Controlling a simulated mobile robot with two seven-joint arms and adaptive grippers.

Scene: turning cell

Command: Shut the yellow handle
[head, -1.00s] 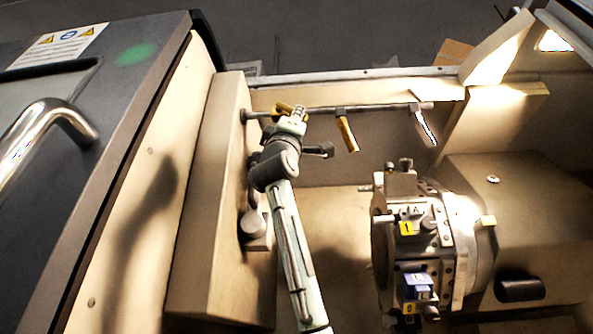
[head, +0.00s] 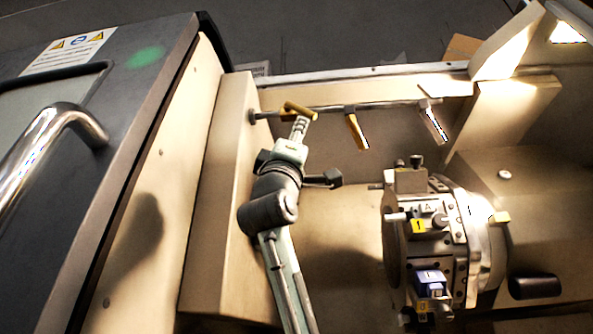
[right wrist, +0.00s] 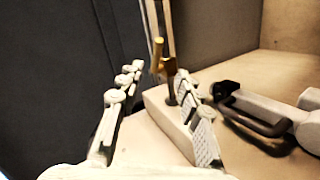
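Several yellow parts show along the pipe at the back wall. The leftmost yellow handle (head: 300,110) lies slanted, nearly along the pipe, while another yellow handle (head: 357,132) hangs down to its right. My right gripper (head: 300,128) is just below the leftmost handle, its fingers pointing up at it. In the right wrist view my right gripper (right wrist: 158,78) is open, its two fingers spread and empty. The yellow handle (right wrist: 157,52) shows there past the fingertips, between them; I cannot tell whether a finger touches it. My left gripper is not in view.
The pipe (head: 390,104) runs along the back wall. The tool turret (head: 418,235) stands right of my arm. A beige box wall (head: 215,200) and the grey door with its metal handle (head: 45,135) are on the left. A dark looped part (right wrist: 250,115) lies right of the fingers.

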